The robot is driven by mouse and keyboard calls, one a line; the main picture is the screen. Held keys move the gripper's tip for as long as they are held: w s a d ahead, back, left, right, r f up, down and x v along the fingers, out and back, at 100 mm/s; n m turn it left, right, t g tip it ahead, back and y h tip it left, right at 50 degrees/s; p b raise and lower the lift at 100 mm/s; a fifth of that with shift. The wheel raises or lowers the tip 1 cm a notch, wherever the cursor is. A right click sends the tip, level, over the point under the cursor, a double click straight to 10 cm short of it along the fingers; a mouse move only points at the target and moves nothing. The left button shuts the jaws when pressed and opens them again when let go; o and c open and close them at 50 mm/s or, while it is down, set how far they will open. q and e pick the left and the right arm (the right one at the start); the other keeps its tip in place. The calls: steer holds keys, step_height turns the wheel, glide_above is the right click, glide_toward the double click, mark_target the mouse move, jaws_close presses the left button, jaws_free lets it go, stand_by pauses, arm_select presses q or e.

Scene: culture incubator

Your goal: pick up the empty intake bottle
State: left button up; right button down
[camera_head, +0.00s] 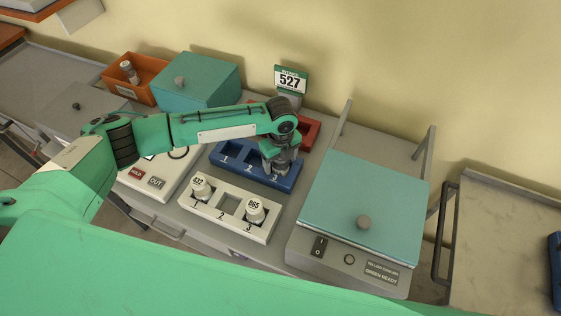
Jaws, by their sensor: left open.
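My left gripper (279,168) points down over the right end of a blue rack (228,163), around its slot 3. It is open, and I cannot tell whether anything stands between its fingers. A sign reading INTAKE 527 (290,80) stands at the back, above a red holder (309,132) partly hidden by my left arm. I cannot make out an intake bottle there. Two white-capped bottles, marked 432 (200,188) and 865 (255,211), stand in slots 1 and 3 of a white rack (218,225); its slot 2 is empty. My right gripper is not in view.
A teal-lidded device (365,200) with a switch stands right of the racks. At the back left are a teal box (205,80) and an orange bin (152,64) holding a bottle (129,72). A white panel (150,183) lies left of the racks.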

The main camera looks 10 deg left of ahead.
arm_select(q)
steer(key=shift+f, duration=0.1)
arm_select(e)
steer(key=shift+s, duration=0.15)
arm_select(q)
steer(key=shift+c, duration=0.4)
steer(key=c, duration=0.7)
steer(key=shift+c, duration=1.4)
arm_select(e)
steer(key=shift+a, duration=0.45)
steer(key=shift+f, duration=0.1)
